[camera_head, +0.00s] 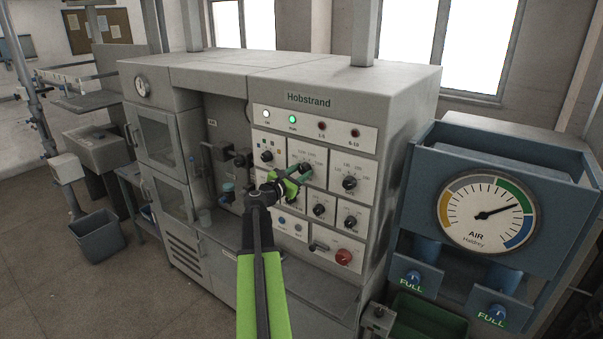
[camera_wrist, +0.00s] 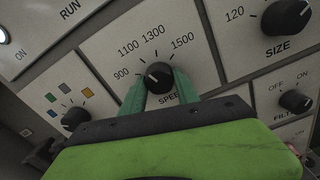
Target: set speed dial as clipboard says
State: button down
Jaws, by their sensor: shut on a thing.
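The speed dial (camera_wrist: 159,75) is a black round knob on a white panel, with marks 900, 1100, 1300 and 1500 around it. Its pale pointer line seems to lean to the upper left, but the exact mark is hard to read. My gripper (camera_wrist: 162,86) has its green fingers on both sides of the knob and is shut on it. In the head view, my gripper (camera_head: 294,178) reaches the front of the Hobstrand machine (camera_head: 300,75), at the speed dial (camera_head: 306,168). I cannot make out a clipboard in either view.
The size dial (camera_wrist: 288,17) is to the upper right and the filter dial (camera_wrist: 296,101) to the lower right. A dial with coloured squares (camera_wrist: 75,119) is at left. A blue air gauge unit (camera_head: 490,215) stands right of the machine. Open floor lies at left.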

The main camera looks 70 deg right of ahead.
jog(key=m, duration=0.4)
jog(key=shift+m, duration=2.2)
jog(key=c, duration=0.9)
grip_release()
jog(key=v, duration=1.7)
jog(key=shift+a, duration=0.2)
jog(key=shift+w, duration=0.1)
